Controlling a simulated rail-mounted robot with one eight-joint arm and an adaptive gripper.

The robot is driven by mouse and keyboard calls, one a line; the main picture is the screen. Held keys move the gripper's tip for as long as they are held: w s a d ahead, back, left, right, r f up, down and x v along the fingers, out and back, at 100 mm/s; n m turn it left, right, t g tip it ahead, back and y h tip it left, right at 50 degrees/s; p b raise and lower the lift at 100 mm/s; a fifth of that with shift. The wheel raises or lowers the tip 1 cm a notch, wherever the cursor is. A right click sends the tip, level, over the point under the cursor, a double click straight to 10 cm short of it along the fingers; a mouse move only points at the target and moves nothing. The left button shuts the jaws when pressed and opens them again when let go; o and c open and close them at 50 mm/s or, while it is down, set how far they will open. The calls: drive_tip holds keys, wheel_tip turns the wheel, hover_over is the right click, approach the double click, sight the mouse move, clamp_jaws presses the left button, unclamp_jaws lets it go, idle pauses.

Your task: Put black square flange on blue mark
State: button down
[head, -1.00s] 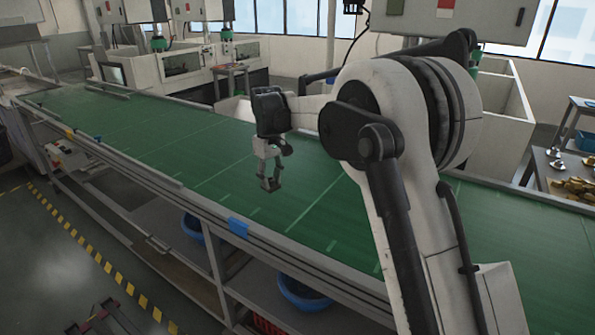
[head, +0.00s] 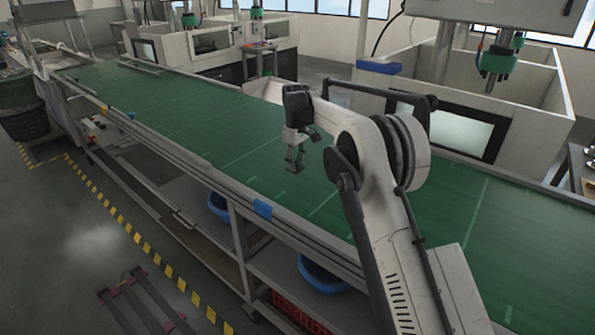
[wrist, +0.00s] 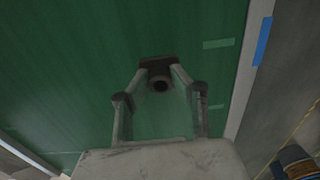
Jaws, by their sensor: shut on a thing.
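The black square flange (head: 294,168) is held in my gripper (head: 295,161) above the green conveyor belt. In the wrist view the dark flange (wrist: 160,84), with a round hub, sits between the fingertips of my gripper (wrist: 158,70), which is shut on it. A blue mark (head: 263,208) lies on the belt's near metal edge, below and slightly left of the gripper in the head view. In the wrist view the blue mark (wrist: 263,42) is at the upper right, apart from the flange. The flange's height above the belt is hard to tell.
The green belt (head: 190,125) is clear around the gripper. Blue bins (head: 322,274) stand on the shelf below the conveyor. White machine enclosures (head: 540,85) stand behind the belt. A dark red frame (head: 145,305) lies on the floor in front.

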sight(297, 179)
drive_tip(key=shift+w+d+f, duration=0.2)
drive_tip(key=shift+w+f, duration=0.2)
drive_tip(key=shift+f, duration=0.05)
drive_tip(key=shift+f+p, duration=0.4)
drive_tip(key=shift+f, duration=1.4)
drive_tip(key=shift+f, duration=0.2)
drive_tip(key=c, duration=1.5)
unclamp_jaws()
drive_tip(key=shift+r, duration=0.15)
